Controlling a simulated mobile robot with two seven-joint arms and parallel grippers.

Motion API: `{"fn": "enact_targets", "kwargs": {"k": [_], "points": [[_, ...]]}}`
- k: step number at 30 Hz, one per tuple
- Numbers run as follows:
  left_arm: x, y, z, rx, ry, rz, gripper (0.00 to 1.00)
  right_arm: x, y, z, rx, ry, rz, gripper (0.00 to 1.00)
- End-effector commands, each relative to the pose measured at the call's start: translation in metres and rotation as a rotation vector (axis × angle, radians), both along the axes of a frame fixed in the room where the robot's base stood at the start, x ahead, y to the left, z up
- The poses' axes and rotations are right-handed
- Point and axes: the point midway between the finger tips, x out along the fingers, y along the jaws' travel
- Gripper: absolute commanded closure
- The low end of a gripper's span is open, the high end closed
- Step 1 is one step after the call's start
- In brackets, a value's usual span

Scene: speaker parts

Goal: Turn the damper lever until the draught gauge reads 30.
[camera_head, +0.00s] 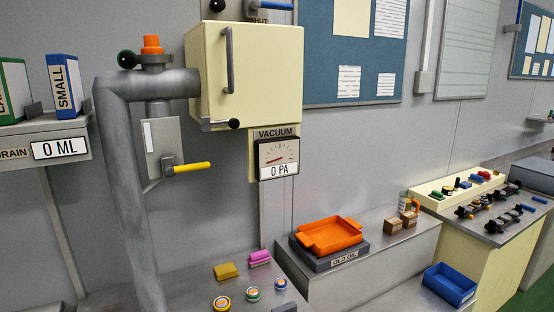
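A square gauge (278,157) hangs under a cream cabinet, with the word VACUUM above it and a readout of 0 PA. No gauge marked draught shows. A lever with a yellow handle (192,168) sits on a grey plate beside the thick pipe, its handle pointing right and nearly level. A black ball-ended lever (233,123) is under the cabinet, and a black knob (127,59) is on the pipe's left. No label shows which one is the damper lever. Neither of my grippers is in view.
The grey pipe (127,190) stands left of the cream cabinet (265,75). A left shelf holds folders above a 0 ML readout (59,147). Below are an orange tray (329,235) and a blue bin (449,284). Small coloured parts lie on the front bench.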

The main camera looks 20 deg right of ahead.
Motion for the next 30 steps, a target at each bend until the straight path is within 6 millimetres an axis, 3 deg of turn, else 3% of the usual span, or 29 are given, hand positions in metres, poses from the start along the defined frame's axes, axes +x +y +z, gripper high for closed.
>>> {"fn": "enact_targets", "kwargs": {"k": [22, 24, 25, 30], "points": [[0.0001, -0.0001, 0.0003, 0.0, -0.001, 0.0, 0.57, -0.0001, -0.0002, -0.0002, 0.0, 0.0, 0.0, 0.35], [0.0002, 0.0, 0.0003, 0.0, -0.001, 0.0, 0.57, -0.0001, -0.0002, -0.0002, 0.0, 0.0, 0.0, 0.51], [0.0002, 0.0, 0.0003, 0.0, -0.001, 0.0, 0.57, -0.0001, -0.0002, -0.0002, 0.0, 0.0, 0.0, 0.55], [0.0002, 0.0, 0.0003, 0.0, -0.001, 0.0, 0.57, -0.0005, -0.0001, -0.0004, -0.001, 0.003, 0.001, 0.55]]}}
